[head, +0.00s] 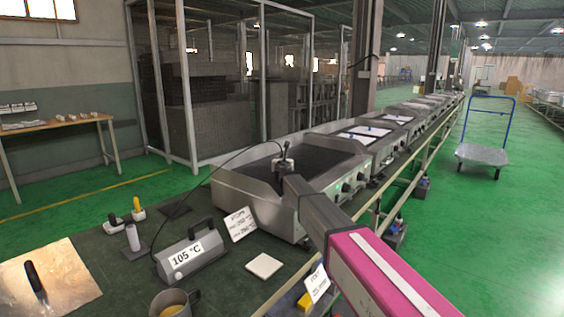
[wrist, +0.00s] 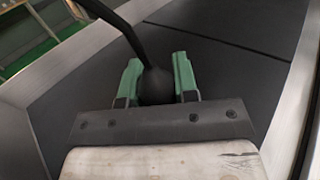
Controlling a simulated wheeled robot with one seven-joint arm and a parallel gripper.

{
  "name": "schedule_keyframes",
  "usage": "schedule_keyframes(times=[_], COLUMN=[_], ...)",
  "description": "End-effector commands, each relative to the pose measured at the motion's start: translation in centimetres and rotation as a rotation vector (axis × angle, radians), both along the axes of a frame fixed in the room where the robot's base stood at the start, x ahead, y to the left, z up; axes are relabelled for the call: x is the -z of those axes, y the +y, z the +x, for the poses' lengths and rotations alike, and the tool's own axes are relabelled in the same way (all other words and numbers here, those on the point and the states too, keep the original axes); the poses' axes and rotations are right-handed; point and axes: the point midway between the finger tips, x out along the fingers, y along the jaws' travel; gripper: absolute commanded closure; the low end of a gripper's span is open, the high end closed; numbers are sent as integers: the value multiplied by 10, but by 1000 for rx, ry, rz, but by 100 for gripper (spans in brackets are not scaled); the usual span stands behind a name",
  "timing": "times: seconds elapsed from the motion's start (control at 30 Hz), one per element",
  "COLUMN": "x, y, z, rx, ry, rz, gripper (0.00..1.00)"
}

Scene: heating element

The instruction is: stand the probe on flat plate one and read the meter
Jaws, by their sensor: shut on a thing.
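My gripper (head: 285,165) is over the dark flat plates of the nearest heating unit (head: 250,205) in the head view. In the wrist view its green fingers (wrist: 157,78) are shut on the black, rounded probe (wrist: 157,86). A black cable runs from the probe to the grey meter (head: 188,260) on the bench, whose display reads 105 °C. Dark plate surface (wrist: 80,110) lies below the probe, and a seam (wrist: 215,40) shows beyond it. Which plate is number one, and whether the probe tip touches it, I cannot tell.
On the dark green bench stand a lettered card (head: 240,223), a white tile (head: 264,266), a mug (head: 172,303), a white cylinder (head: 132,238) and a board (head: 65,270) with a black-handled tool (head: 36,284). More units (head: 365,135) continue behind. A railing (head: 400,165) runs along the right.

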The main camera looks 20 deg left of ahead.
Motion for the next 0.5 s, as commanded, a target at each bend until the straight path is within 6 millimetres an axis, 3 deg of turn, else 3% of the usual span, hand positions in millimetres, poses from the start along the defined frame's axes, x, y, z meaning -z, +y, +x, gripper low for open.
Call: schedule_keyframes(times=[0.07,0.1,0.13,0.5], x=[2,2,1,0], y=[0,0,0,0], z=[0,0,0,0], rx=[0,0,0,0], ry=[0,0,0,0], rz=[0,0,0,0], gripper=[100,59,50,47])
